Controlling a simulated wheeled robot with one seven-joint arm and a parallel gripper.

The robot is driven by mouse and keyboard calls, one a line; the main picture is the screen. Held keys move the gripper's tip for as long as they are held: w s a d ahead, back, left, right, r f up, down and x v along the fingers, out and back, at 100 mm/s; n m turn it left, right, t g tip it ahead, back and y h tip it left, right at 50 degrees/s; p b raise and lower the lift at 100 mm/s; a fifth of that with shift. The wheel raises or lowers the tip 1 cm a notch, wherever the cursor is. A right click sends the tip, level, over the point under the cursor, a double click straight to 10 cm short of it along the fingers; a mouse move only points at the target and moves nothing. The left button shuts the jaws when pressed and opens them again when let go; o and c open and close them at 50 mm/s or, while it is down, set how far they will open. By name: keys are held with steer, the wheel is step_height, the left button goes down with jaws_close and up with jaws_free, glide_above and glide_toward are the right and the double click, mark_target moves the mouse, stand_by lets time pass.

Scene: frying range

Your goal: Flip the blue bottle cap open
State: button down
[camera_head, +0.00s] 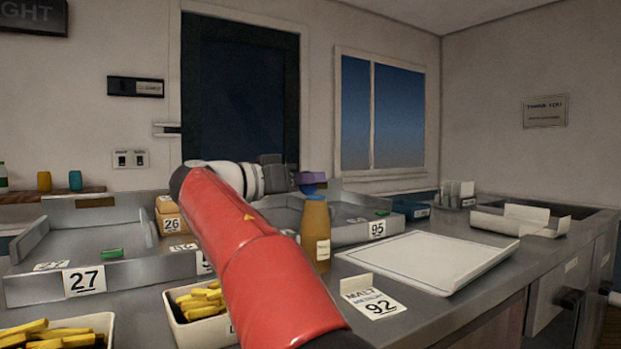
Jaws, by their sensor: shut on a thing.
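An orange-brown bottle (316,218) with a pale label stands upright on the steel counter, in the middle of the view. Its blue cap (310,190) shows at the top, right under my gripper (309,181). My arm reaches in from the front, and my gripper is shut on the blue cap. The fingertips are small in this view and partly cover the cap. The cap's hinge and its far side are hidden, and I cannot tell whether the lid is raised.
A white tray (400,262) lies right of the bottle. Steel trays marked 27 (130,275) and 95 (350,238) lie left of and behind the bottle. Bins of yellow sticks (172,318) stand at the front left.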

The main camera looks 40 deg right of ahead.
steer(key=shift+w+f+n, duration=0.2)
steer(key=shift+w+n, duration=0.05)
steer(key=shift+n, duration=0.9)
steer(key=shift+w+f+n, duration=0.25)
steer(key=shift+n, duration=0.95)
steer(key=shift+w+f+n, duration=0.2)
steer(key=shift+w+n, duration=0.05)
steer(key=shift+n, duration=0.9)
steer(key=shift+d, duration=0.1)
steer(key=c, duration=1.5)
jaws_free()
steer(key=a, duration=0.8)
steer(key=shift+w, duration=0.15)
steer(key=shift+d, duration=0.1)
